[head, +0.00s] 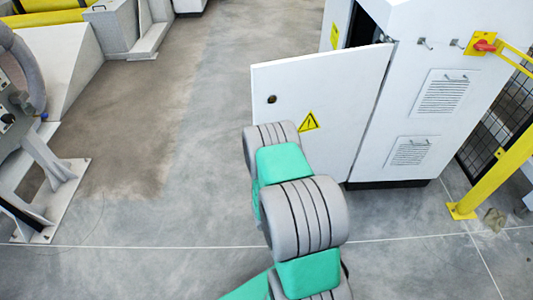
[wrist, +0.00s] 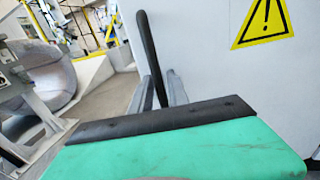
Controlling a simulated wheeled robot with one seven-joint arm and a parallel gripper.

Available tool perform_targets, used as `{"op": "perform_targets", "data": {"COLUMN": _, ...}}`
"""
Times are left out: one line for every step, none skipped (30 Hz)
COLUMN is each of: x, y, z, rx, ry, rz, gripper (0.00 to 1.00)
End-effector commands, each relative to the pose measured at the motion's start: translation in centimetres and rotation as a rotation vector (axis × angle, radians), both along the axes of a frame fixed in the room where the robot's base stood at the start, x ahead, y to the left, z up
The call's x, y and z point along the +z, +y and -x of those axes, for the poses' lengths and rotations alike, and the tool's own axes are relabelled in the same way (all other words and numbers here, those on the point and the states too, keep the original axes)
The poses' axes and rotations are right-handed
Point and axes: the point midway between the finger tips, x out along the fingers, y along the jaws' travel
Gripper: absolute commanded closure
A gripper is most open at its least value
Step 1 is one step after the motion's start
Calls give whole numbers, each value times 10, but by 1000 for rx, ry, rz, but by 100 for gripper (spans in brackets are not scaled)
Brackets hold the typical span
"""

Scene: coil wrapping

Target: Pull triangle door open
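The triangle door (head: 330,95) is a white cabinet panel with a yellow warning triangle (head: 309,121). It stands swung out from the cabinet, with a dark gap behind its top edge. The triangle also shows close up in the wrist view (wrist: 264,20). My arm covers the door's lower left corner in the head view, and my gripper is hidden there. In the wrist view my gripper (wrist: 158,85) is close to the door's face, left of the triangle. Two grey fingers stand apart, with a slim dark bar (wrist: 148,50) rising between them. I cannot tell whether they touch it.
The white cabinet (head: 430,70) has vents and a red switch (head: 485,46). A yellow post (head: 490,175) and mesh fence stand at right. Grey machinery (head: 35,150) stands at left. The floor between the machinery and the door is clear.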

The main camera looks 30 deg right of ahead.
Motion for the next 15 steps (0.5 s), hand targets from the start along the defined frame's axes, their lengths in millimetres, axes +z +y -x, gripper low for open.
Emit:
{"op": "perform_targets", "data": {"x": 0, "y": 0, "z": 0, "rx": 0, "ry": 1, "rz": 0, "gripper": 79}}
{"op": "perform_targets", "data": {"x": 0, "y": 0, "z": 0, "rx": 0, "ry": 1, "rz": 0, "gripper": 79}}
{"op": "perform_targets", "data": {"x": -1, "y": 0, "z": 0, "rx": 0, "ry": 1, "rz": 0, "gripper": 79}}
{"op": "perform_targets", "data": {"x": -1, "y": 1, "z": 0, "rx": 1, "ry": 1, "rz": 0, "gripper": 79}}
{"op": "perform_targets", "data": {"x": -1, "y": 1, "z": 1, "rx": 1, "ry": 1, "rz": 0, "gripper": 79}}
{"op": "perform_targets", "data": {"x": -1, "y": 1, "z": 3, "rx": 1, "ry": 1, "rz": 0, "gripper": 79}}
{"op": "perform_targets", "data": {"x": -1, "y": 2, "z": 4, "rx": 1, "ry": 1, "rz": 0, "gripper": 79}}
{"op": "perform_targets", "data": {"x": -1, "y": 3, "z": 6, "rx": 2, "ry": 1, "rz": -1, "gripper": 79}}
{"op": "perform_targets", "data": {"x": -1, "y": 4, "z": 10, "rx": 2, "ry": -1, "rz": -2, "gripper": 79}}
{"op": "perform_targets", "data": {"x": -1, "y": 5, "z": 13, "rx": 2, "ry": -1, "rz": -2, "gripper": 79}}
{"op": "perform_targets", "data": {"x": -1, "y": 6, "z": 17, "rx": 2, "ry": 0, "rz": -1, "gripper": 79}}
{"op": "perform_targets", "data": {"x": -1, "y": 7, "z": 23, "rx": 1, "ry": 0, "rz": -1, "gripper": 79}}
{"op": "perform_targets", "data": {"x": -1, "y": 8, "z": 27, "rx": 1, "ry": -1, "rz": -2, "gripper": 79}}
{"op": "perform_targets", "data": {"x": -1, "y": 9, "z": 33, "rx": 0, "ry": 0, "rz": -1, "gripper": 79}}
{"op": "perform_targets", "data": {"x": 0, "y": 11, "z": 39, "rx": 0, "ry": -1, "rz": 0, "gripper": 79}}
